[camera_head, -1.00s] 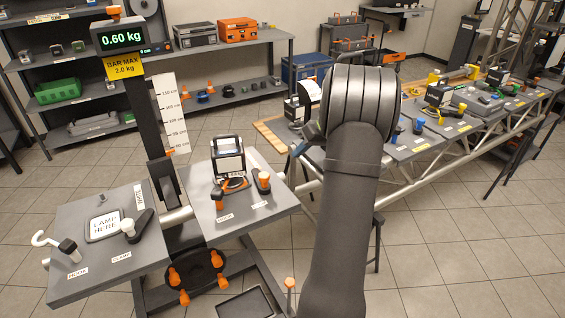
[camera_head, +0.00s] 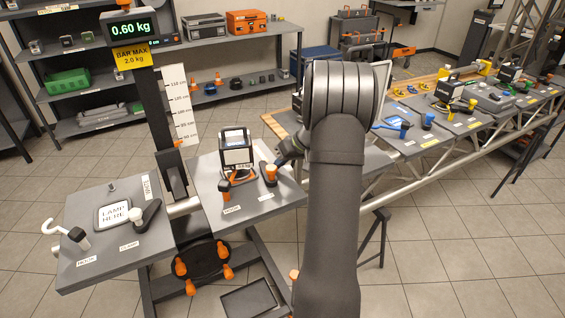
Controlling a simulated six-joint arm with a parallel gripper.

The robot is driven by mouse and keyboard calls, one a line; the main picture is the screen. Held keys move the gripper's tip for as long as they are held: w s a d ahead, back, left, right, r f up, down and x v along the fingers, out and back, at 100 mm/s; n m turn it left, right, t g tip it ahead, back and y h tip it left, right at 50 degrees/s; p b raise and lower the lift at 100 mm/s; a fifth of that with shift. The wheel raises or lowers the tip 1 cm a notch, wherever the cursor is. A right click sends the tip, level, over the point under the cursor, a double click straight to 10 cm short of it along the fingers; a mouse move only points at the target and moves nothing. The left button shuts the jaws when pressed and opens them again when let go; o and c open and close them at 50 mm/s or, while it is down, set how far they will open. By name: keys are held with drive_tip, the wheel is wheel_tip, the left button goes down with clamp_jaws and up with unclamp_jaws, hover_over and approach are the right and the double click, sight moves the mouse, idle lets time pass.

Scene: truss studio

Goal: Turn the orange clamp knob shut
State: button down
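The dark clamp with an orange knob (camera_head: 270,174) stands at the right of the grey panel (camera_head: 285,203), above a small label too small to read. A second orange-capped handle (camera_head: 224,191) stands to its left, and a black-and-white lamp (camera_head: 236,152) with an orange base stands behind them. My gripper (camera_head: 284,157) shows only in part at the left of my arm, just above and to the right of the orange knob. I cannot tell whether it touches the knob. Its fingers are mostly hidden or too small to tell open from shut.
A left panel (camera_head: 85,262) has a "LAMP HERE" pad (camera_head: 114,215), a white hook (camera_head: 52,227) and a dark clamp (camera_head: 146,214). A black disc (camera_head: 203,256) with several orange knobs hangs below. A readout (camera_head: 130,29) shows 0.60 kg. A truss with more panels runs right.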

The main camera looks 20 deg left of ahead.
sight(262, 167)
drive_tip(key=shift+a+n+g, duration=0.35)
drive_tip(key=shift+n+g, duration=0.05)
drive_tip(key=shift+n, duration=0.2)
drive_tip(key=shift+a+n+g, duration=0.45)
drive_tip(key=shift+n+g, duration=0.05)
drive_tip(key=shift+n, duration=0.3)
drive_tip(key=a+n+g, duration=0.1)
drive_tip(key=n+h, duration=0.1)
drive_tip(key=n, duration=0.1)
drive_tip(key=shift+s+a+g, duration=0.35)
drive_tip(key=shift+g, duration=0.05)
drive_tip(key=shift+s+a+n+g+h, duration=0.3)
drive_tip(key=shift+a+n+g+h, duration=0.15)
drive_tip(key=shift+n, duration=0.45)
drive_tip(key=shift+s+a, duration=0.1)
drive_tip(key=shift+s, duration=0.1)
